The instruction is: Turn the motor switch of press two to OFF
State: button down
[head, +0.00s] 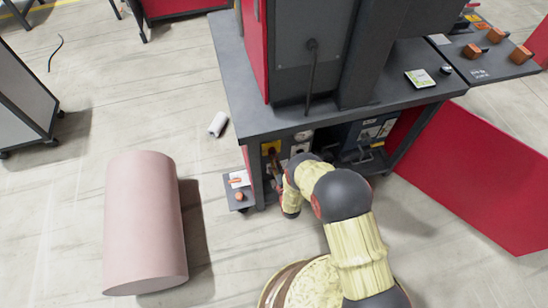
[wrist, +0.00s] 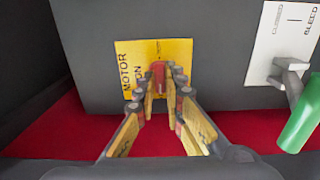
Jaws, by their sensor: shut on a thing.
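The motor switch is a red knob (wrist: 158,70) on a yellow plate (wrist: 127,60) in the wrist view. The plate reads MOTOR and ON at its left, with small, unclear lettering above the knob. The knob's visible part looks upright; its lower part is hidden between the fingers. My gripper (wrist: 159,88) is shut on the knob, one finger on each side. In the head view the yellow plate (head: 269,147) is under the press table, with my gripper (head: 276,158) in front of it. No press number is readable.
A white CLOSED/BLEED plate (wrist: 285,45) with a grey lever and green handle (wrist: 302,115) is close at the right. The dark press table (head: 240,115) overhangs the panel.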

jog(key=shift+s+f, duration=0.1)
jog(key=shift+f, duration=0.05)
jog(key=c, duration=1.9)
grip_release()
jog(key=v, duration=1.2)
